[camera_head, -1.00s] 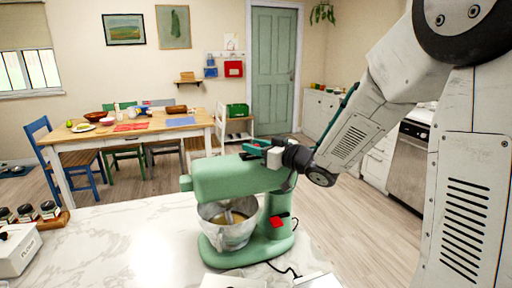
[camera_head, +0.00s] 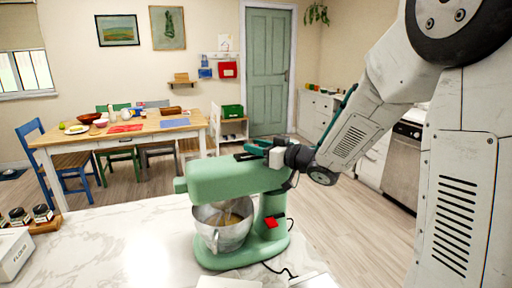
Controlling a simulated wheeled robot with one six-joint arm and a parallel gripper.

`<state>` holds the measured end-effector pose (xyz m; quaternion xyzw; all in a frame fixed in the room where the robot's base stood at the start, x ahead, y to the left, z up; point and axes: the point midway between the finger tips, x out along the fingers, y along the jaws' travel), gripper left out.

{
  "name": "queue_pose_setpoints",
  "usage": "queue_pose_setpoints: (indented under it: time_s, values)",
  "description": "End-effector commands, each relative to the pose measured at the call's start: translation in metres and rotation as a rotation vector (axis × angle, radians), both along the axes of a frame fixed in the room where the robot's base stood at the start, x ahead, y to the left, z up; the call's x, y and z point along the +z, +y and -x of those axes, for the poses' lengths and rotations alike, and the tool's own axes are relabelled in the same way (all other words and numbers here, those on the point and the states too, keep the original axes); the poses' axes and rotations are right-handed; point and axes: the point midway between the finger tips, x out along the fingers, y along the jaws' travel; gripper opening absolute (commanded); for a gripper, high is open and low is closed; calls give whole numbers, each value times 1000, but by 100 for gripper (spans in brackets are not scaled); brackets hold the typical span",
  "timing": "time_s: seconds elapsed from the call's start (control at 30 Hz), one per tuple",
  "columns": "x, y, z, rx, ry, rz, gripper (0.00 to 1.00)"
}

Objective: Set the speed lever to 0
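A green stand mixer (camera_head: 222,183) stands on the white marble counter. Its metal bowl (camera_head: 222,238) holds something pale. A red piece (camera_head: 269,222) with a black part beside it sits low on the mixer's column; I cannot tell if it is the speed lever. A dark strip (camera_head: 246,156) shows on top of the mixer head. My gripper (camera_head: 262,150), with teal and white parts, is at the top rear of the head, close to it or touching. I cannot tell if its fingers are open or shut, or if they hold anything.
A dark cord (camera_head: 280,270) lies on the counter by the mixer base. Small jars (camera_head: 30,216) and a white flour box (camera_head: 10,254) stand at the left. The counter left of the mixer is clear. A dining table (camera_head: 124,134) with chairs is behind.

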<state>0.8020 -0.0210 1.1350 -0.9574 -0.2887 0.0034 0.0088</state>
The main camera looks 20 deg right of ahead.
Motion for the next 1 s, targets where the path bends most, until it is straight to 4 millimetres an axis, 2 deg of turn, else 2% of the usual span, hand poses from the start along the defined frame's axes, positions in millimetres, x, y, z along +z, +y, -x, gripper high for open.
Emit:
queue_pose_setpoints:
  time_s: [0.27,0.53,0.7,1.0]
  values:
    - [1,-3,7,1,-1,0,35]
    - [0,-30,44,-4,-1,-1,35]
    - [0,-41,61,-1,0,0,35]
    - [0,-43,65,1,-1,-1,35]
